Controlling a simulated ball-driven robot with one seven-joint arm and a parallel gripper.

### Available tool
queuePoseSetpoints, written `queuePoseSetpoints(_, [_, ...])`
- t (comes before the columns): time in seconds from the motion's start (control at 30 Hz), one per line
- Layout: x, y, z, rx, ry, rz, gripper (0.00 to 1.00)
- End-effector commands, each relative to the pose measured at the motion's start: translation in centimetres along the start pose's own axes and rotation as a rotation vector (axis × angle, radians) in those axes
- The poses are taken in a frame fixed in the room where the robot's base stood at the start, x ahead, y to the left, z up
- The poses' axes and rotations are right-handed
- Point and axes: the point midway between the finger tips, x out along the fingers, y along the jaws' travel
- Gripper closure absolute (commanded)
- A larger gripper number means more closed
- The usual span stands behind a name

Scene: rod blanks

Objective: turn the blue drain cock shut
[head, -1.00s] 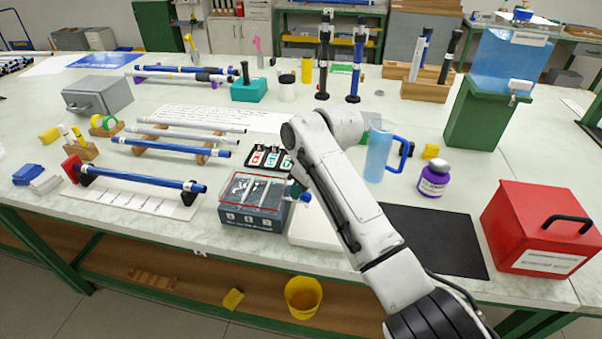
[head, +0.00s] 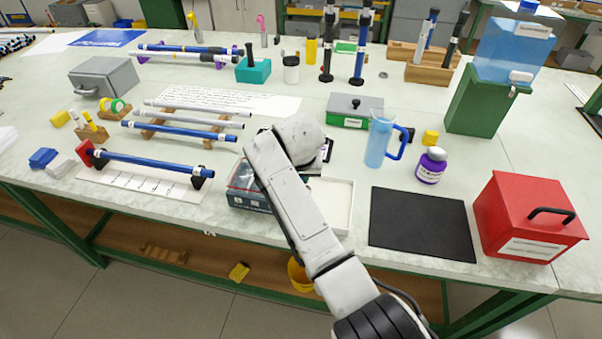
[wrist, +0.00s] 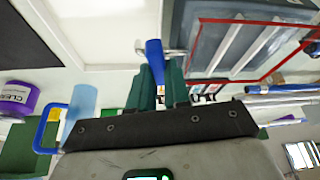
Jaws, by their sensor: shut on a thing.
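The blue drain cock (wrist: 154,55) shows in the wrist view beside the dark box with the clear, red-edged lid (wrist: 215,52). Its blue lever stands nearly upright in that picture, with a bit of silver metal beside it. My gripper (wrist: 162,70) has its green fingers closed on the lever; the lower end of the lever lies between them. In the head view the box (head: 247,198) stands near the table's front edge, partly behind my arm. My arm hides the cock and my gripper there.
A white tray (head: 344,205) lies right of the box, with a black mat (head: 423,222) and a red case (head: 530,220) further right. A blue jug (head: 379,140) and a purple jar (head: 431,166) stand behind the mat. A blue rod (head: 150,165) rests on stands at left.

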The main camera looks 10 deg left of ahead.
Motion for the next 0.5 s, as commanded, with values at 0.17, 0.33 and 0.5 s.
queuePoseSetpoints(0.17, [-0.01,-0.22,-0.11,0.101,0.004,0.041,1.00])
queuePoseSetpoints(0.33, [-0.06,-0.27,-0.18,0.167,0.004,0.068,1.00])
queuePoseSetpoints(0.5, [-0.07,-0.30,-0.17,0.202,0.003,0.082,1.00])
